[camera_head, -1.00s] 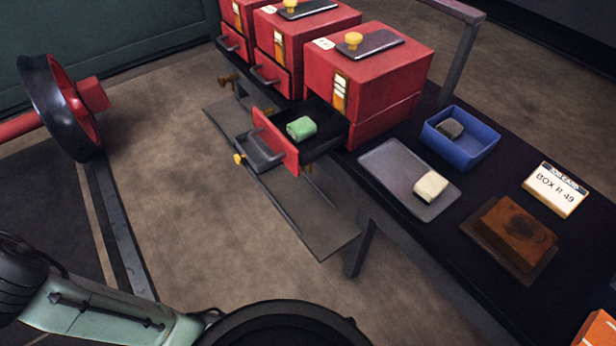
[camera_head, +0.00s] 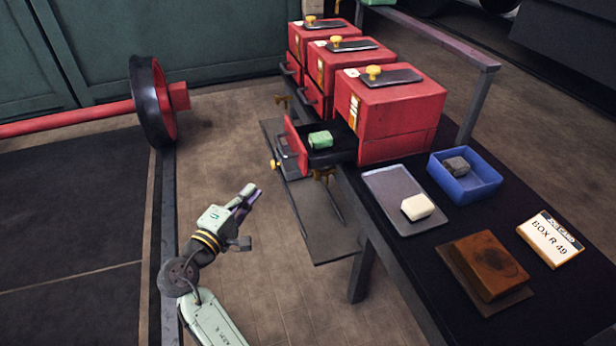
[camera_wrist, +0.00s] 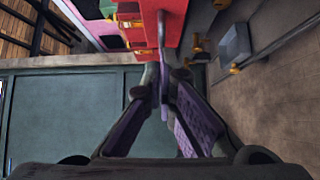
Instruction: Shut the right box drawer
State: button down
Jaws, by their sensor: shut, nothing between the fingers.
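The right box (camera_head: 398,115) is the nearest of the red boxes on the bench in the head view. Its drawer (camera_head: 297,146) is pulled out to the left, with a green block (camera_head: 320,139) inside. A red front with a grey handle (camera_wrist: 162,32) shows at the top of the wrist view, beyond my fingertips. My gripper (camera_head: 250,190) is shut and empty, to the left of and nearer than the drawer, with floor visible between them. In the wrist view my gripper's fingers (camera_wrist: 164,85) converge toward the handle; I cannot tell contact there.
Two more red boxes stand behind. A grey tray with a pale block (camera_head: 417,207), a blue bin (camera_head: 465,178), a brown block (camera_head: 487,265) and a sign (camera_head: 550,238) lie on the bench. A low shelf (camera_head: 318,230) juts out under the drawer. A wheel (camera_head: 153,103) stands left.

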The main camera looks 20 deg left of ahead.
jog(key=w+d, duration=0.1)
jog(key=w, duration=0.2)
jog(key=w+d+p, duration=0.1)
jog(key=w, duration=0.2)
jog(key=w+d+p, duration=0.1)
jog(key=w, duration=0.3)
jog(key=shift+w, duration=0.1)
jog(key=shift+w+d+f+p, duration=0.1)
jog(key=shift+w+d+p, duration=0.2)
jog(key=shift+d, duration=0.2)
jog(key=shift+w+d+p, duration=0.3)
jog(key=shift+d, duration=0.2)
jog(key=shift+w+d+f, duration=0.1)
jog(key=shift+w+d, duration=0.2)
jog(key=shift+d, duration=0.2)
jog(key=w+d+p, duration=0.2)
jog(key=w+d, duration=0.6)
jog(key=d, duration=0.4)
jog(key=shift+w+d, duration=0.2)
jog(key=shift+d, duration=0.05)
jog(key=shift+d+r, duration=0.1)
jog(key=shift+r, duration=0.1)
